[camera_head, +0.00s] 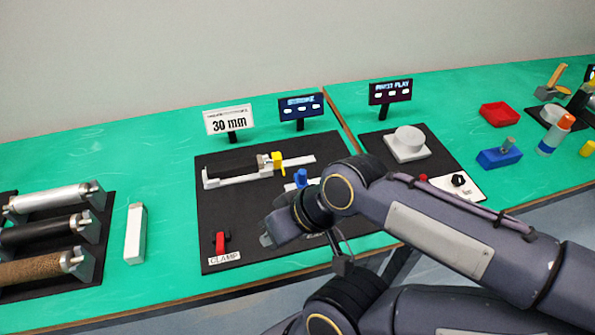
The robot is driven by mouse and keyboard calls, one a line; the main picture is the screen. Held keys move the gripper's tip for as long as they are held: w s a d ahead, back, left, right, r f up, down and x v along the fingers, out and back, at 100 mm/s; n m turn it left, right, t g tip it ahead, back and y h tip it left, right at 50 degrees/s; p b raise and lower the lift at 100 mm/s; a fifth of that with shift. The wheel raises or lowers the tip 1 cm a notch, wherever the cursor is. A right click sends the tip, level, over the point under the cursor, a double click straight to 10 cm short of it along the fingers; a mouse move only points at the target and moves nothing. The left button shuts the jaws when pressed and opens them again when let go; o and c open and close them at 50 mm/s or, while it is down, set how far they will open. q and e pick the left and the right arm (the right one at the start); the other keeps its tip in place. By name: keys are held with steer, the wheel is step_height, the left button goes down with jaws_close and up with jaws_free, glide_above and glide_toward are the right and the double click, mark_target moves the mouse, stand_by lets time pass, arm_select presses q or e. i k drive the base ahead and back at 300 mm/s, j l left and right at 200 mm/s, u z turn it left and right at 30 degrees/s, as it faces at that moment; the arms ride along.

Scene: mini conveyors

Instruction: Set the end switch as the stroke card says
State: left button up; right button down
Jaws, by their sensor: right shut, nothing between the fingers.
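The stroke card (229,121), a white sign on a black stand, reads "30 mm". Behind the black board (240,215) a dark display (301,107) shows text too small to read. On the board a white rail (298,162) carries a black cylinder (236,169) and a yellow block (277,160); I cannot tell for sure which part is the end switch. A blue part (300,178) stands below the rail, partly behind my arm. A red lever (220,242) stands by the label "CLAMP". My right gripper (267,240) is shut and empty, right of the red lever.
A second board (377,141) at right holds a round grey part (409,141). A red tray (500,114) and blue block (499,158) lie further right. My arm covers the board's lower right.

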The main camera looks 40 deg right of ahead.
mark_target(301, 176)
steer(key=z, duration=1.65)
